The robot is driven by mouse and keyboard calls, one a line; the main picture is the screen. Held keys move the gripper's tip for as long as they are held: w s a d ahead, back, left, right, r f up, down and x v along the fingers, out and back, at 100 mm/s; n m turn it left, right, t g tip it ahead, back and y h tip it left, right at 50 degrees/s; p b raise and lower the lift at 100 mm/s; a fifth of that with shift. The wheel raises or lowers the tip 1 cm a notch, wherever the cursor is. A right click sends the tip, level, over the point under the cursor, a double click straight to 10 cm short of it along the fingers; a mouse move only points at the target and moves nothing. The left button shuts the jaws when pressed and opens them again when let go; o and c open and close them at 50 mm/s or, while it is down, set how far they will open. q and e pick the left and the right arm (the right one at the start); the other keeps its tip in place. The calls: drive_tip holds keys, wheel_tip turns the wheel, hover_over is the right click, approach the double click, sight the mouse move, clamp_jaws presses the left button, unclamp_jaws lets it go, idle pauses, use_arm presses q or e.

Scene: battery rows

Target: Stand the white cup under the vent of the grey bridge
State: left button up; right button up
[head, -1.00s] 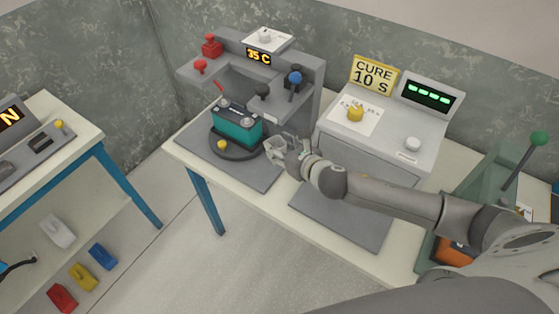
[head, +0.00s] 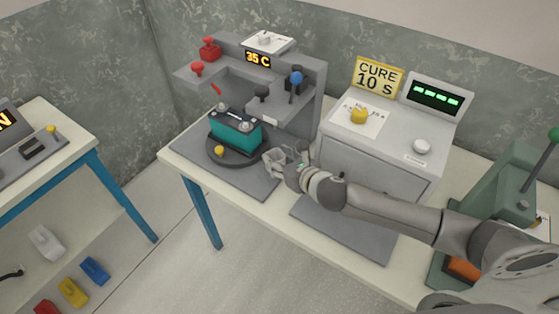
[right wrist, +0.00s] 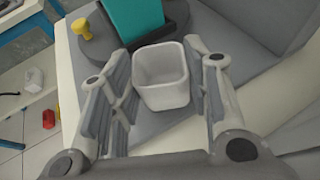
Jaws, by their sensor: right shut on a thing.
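The white cup (right wrist: 162,76), a small square open-topped cup, is between the two fingers of my right gripper (right wrist: 160,105), which is shut on it. Its inside looks empty. In the head view my right gripper (head: 284,161) is over the grey mat, just right of the battery and in front of the grey bridge (head: 313,85). The bridge shows a "35 C" display, red knobs on its left arm and black and blue knobs on its right arm. I cannot make out its vent clearly. My left gripper is not in view.
A teal battery (head: 235,134) stands on a dark round turntable (head: 236,158) with a yellow knob, close to the cup. A grey cabinet (head: 375,165) with a "CURE 10 S" sign (head: 378,77) stands to the right. A second grey mat (head: 345,230) lies bare in front.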

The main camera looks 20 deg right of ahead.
drive_tip(key=shift+f, duration=0.2)
drive_tip(key=o, duration=0.9)
drive_tip(key=shift+r, duration=0.2)
drive_tip(key=shift+s+d+r+p, duration=0.1)
drive_tip(key=shift+s+r+p, duration=0.1)
drive_tip(key=shift+s+p, duration=0.2)
drive_tip(key=p+v, duration=0.4)
drive_tip(key=v, duration=0.7)
drive_tip(key=shift+d, duration=0.1)
